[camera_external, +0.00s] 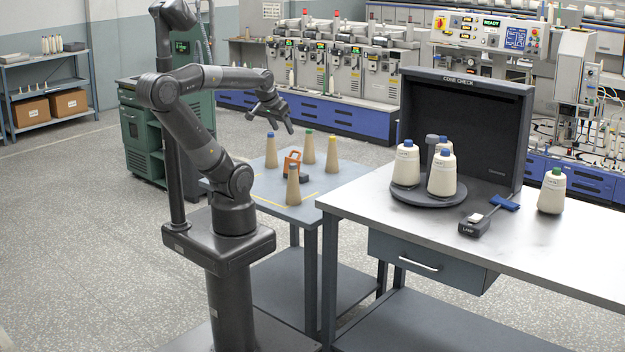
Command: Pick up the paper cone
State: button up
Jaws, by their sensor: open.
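Several tan paper cones stand upright on the small blue-grey table (262,192). The frame does not show which one the task means. My gripper (282,128) is open and empty, pointing down above the back of the table. It is nearest the blue-tipped and green-tipped cones in the picture and apart from all cones.
An orange and black item (292,160) sits among the cones.

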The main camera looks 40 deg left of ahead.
jog(key=w+a+f+m+t+y, duration=0.1)
jog(key=w+a+f+m+t, duration=0.3)
jog(key=w+a, duration=0.6)
jog(key=w+a+f+m+y, duration=0.1)
jog(key=w+a+f, duration=0.4)
jog(key=w+a, duration=0.5)
jog(key=m+t+h, duration=0.2)
jog(key=m+h, duration=0.3)
jog(key=h, duration=1.1)
send_near(293, 168)
jog(key=shift+w+a+f+x, duration=0.1)
jog(key=shift+w+a+x, duration=0.1)
jog(key=shift+x, duration=1.45)
jog(key=shift+w+a+f+x, duration=0.15)
jog(key=shift+w+x, duration=0.05)
jog(key=shift+x, duration=1.45)
jog(key=shift+w+a+f+x, duration=0.1)
jog(key=shift+w+a+x, duration=0.1)
jog(key=shift+x, duration=1.45)
